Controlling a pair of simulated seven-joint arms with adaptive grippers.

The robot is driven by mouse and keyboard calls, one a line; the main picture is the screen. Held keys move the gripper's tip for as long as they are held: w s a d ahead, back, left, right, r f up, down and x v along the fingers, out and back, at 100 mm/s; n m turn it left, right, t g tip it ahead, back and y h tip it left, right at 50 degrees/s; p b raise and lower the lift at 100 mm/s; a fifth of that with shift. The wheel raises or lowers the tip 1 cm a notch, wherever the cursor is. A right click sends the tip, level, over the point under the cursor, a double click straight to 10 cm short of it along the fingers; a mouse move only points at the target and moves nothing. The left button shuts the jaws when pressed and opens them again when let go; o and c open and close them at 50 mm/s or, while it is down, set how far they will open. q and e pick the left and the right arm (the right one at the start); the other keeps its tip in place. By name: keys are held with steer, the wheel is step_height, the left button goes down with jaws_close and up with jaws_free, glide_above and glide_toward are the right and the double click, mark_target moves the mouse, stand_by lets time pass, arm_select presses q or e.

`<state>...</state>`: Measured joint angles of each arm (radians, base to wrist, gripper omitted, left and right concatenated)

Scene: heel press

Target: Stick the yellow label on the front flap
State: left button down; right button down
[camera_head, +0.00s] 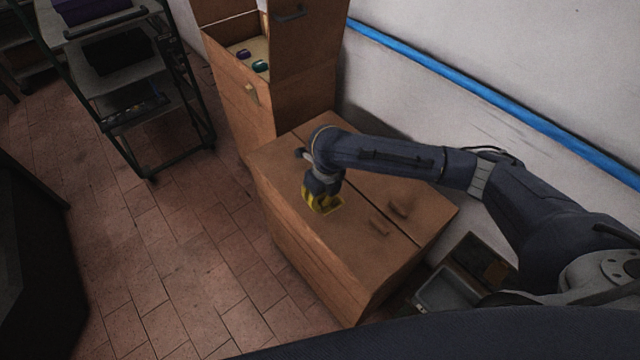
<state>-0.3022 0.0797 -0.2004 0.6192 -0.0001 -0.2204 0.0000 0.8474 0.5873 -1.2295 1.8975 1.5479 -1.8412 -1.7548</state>
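A closed brown box (315,268) stands in the middle, with a seam between two flaps across its top. My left gripper is not in view.
An open cabinet or box (238,100) with small coloured items stands behind. A dark shelf rack (150,125) is at upper left. A grey tray (447,290) is at lower right.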

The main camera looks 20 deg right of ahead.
mark_target(319, 218)
steer(key=shift+s+f+n, duration=0.1)
steer(key=shift+f+n, duration=0.1)
steer(key=shift+n, duration=0.2)
steer(key=shift+f, duration=2.9)
steer(key=shift+d+f, duration=0.15)
steer(key=shift+f, duration=0.45)
steer(key=c, duration=1.5)
jaws_free()
steer(key=shift+o, duration=0.7)
steer(key=o, duration=0.4)
steer(key=shift+o, duration=0.2)
steer(key=shift+r, duration=3.55)
